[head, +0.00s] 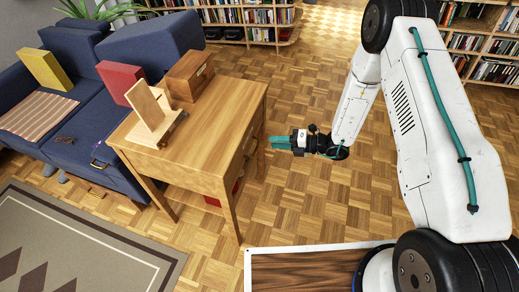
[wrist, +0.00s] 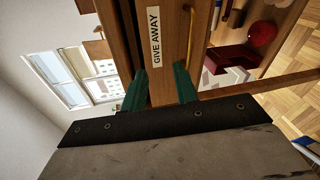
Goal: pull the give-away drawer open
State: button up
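The wooden table (head: 222,108) stands left of my gripper (head: 272,142) in the head view, with its drawer end turned towards me. In the wrist view the give-away drawer (wrist: 167,75) shows its wooden front with a white "GIVE AWAY" label (wrist: 154,40), seen sideways. A thin brass-coloured bar (wrist: 190,38) runs beside the label. The two green fingers of my gripper (wrist: 160,78) are apart, with the drawer's wood showing between them. Nothing is seen gripped. Whether the fingers touch the front, and whether the drawer is fully shut, I cannot tell.
A wooden box (head: 189,75) and a wooden stand (head: 151,110) are on the tabletop. Below, the shelf holds a red box (wrist: 232,60) and a red ball (wrist: 263,33). A blue sofa (head: 95,125) is to the left. Parquet floor (head: 300,195) is clear right of the table.

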jog(key=w+a+f+m+t, duration=0.1)
jog(key=w+a+f+m, duration=0.1)
jog(key=a+f, duration=0.4)
jog(key=shift+w+a+f+m+h, duration=0.15)
jog(key=shift+a+f+m+h, duration=0.15)
jog(key=shift+m, duration=0.1)
grip_shut()
